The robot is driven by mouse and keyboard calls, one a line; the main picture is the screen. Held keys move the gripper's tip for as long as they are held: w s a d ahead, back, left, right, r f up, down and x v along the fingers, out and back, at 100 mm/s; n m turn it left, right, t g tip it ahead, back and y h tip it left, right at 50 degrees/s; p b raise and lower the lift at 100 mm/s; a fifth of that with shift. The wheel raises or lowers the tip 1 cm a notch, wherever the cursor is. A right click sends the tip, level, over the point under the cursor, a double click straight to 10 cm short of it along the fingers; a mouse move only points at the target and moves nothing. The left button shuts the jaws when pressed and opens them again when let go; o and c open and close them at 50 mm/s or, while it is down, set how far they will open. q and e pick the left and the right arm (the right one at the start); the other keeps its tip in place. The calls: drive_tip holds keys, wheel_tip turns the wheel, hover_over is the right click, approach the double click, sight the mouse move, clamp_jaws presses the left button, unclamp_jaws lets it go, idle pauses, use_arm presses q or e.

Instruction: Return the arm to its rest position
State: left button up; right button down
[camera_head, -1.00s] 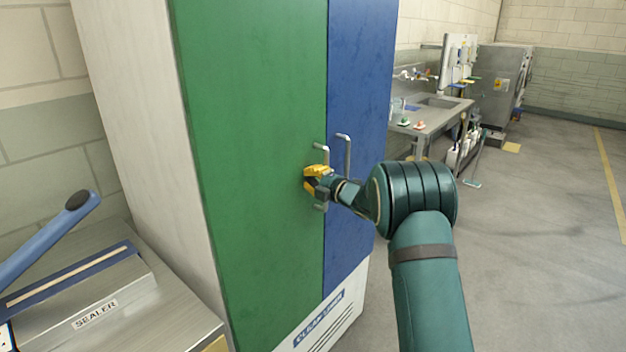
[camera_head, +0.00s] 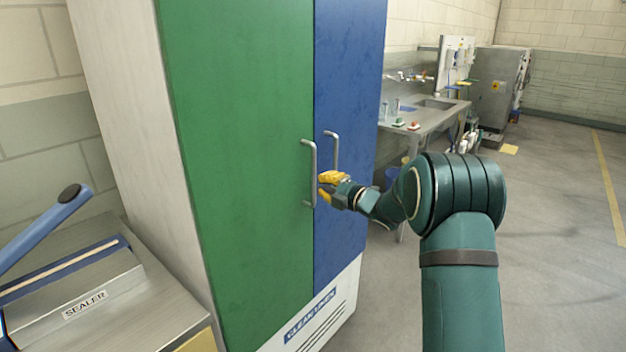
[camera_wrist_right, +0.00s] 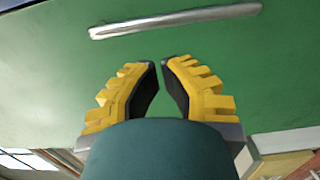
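My right arm reaches in from the bottom right in the head view. Its yellow-fingered right gripper (camera_head: 325,188) is beside the handle (camera_head: 310,173) of the cabinet's green door (camera_head: 240,170), just to its right. In the right wrist view the two fingers (camera_wrist_right: 161,75) stand apart with a narrow gap and nothing between them. The metal handle (camera_wrist_right: 175,20) lies beyond the fingertips, clear of them. The green door looks closed beside the blue door (camera_head: 345,100). My left gripper is not in view.
The blue door has its own handle (camera_head: 333,150). A sealer machine (camera_head: 85,305) with a blue lever stands at the lower left. A sink table (camera_head: 435,118) and a grey metal cabinet (camera_head: 497,85) stand behind at the right. The floor (camera_head: 560,200) at the right is open.

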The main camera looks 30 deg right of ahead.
drive_tip(key=shift+v, duration=2.05)
drive_tip(key=s+a+f+m+g+h, duration=0.1)
drive_tip(key=s+a+f+m+g, duration=0.1)
drive_tip(key=a+f+m, duration=0.45)
drive_tip(key=s+a+f+m+g+h, duration=0.1)
drive_tip(key=s+a+f+m+g, duration=0.2)
drive_tip(key=f, duration=0.7)
drive_tip(key=s+a+f+m+g+h, duration=0.1)
drive_tip(key=s+a+f+m, duration=0.1)
drive_tip(key=a+f+m, duration=0.55)
drive_tip(key=s+a+f+m+g, duration=0.3)
drive_tip(key=s+a+f, duration=0.3)
drive_tip(key=s, duration=0.6)
drive_tip(key=s+a+f+m+g+y, duration=0.1)
drive_tip(key=s+a+f+m+g, duration=0.2)
drive_tip(key=s, duration=0.9)
drive_tip(key=a+f+g, duration=0.3)
drive_tip(key=a, duration=0.1)
drive_tip(key=shift+f, duration=0.25)
